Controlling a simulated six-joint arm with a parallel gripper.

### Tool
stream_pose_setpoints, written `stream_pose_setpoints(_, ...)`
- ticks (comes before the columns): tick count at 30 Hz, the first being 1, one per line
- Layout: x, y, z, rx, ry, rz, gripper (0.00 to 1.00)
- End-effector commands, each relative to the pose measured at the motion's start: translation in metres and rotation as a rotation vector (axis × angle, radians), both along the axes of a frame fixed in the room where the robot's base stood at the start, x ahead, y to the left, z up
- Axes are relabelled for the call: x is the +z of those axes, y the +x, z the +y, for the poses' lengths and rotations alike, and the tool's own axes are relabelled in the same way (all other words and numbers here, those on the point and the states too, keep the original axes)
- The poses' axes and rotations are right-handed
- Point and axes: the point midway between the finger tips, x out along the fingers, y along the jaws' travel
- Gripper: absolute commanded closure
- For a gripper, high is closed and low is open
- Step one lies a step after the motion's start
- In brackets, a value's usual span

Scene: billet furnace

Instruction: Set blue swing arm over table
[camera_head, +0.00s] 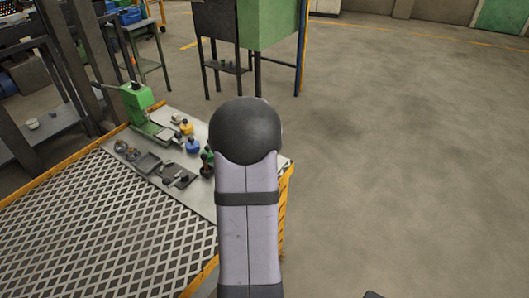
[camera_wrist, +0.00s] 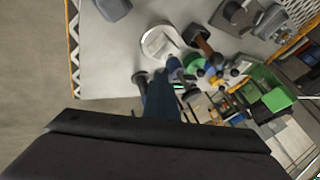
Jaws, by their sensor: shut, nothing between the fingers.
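A dark blue bar (camera_wrist: 160,100) shows in the wrist view, rising from behind my gripper (camera_wrist: 160,128) toward the table; I take it for the blue swing arm. Its lower part is hidden, and I cannot tell whether the gripper touches it. The gripper shows as a wide dark block, shut and empty; its fingertips are not distinct. The grey table (camera_wrist: 110,60) lies beyond it in the wrist view. In the head view the table (camera_head: 200,205) is left of centre, partly hidden by my arm. My gripper and the swing arm cannot be made out there.
The table holds a green machine (camera_head: 136,100), a blue flask-like item (camera_head: 192,146), a yellow one (camera_head: 186,127) and small metal parts. A metal grating (camera_head: 100,235) with yellow edging lies at front left. A green cabinet (camera_head: 268,22) stands behind. The floor at right is clear.

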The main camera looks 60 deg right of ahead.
Motion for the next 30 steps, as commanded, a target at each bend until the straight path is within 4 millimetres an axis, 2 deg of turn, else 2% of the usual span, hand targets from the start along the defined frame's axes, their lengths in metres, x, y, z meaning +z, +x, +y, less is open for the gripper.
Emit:
stream_pose_setpoints(13, -0.002, -0.005, 0.001, 0.002, 0.002, -0.001, 1.0)
stream_pose_setpoints(17, -0.003, -0.018, 0.0, -0.002, -0.001, -0.002, 1.0)
stream_pose_setpoints(22, -0.005, -0.045, -0.001, -0.005, -0.002, -0.003, 1.0)
stream_pose_setpoints(24, 0.017, -0.048, 0.006, 0.0, -0.005, -0.004, 1.0)
stream_pose_setpoints(30, 0.045, -0.066, 0.02, 0.0, -0.004, -0.002, 1.0)
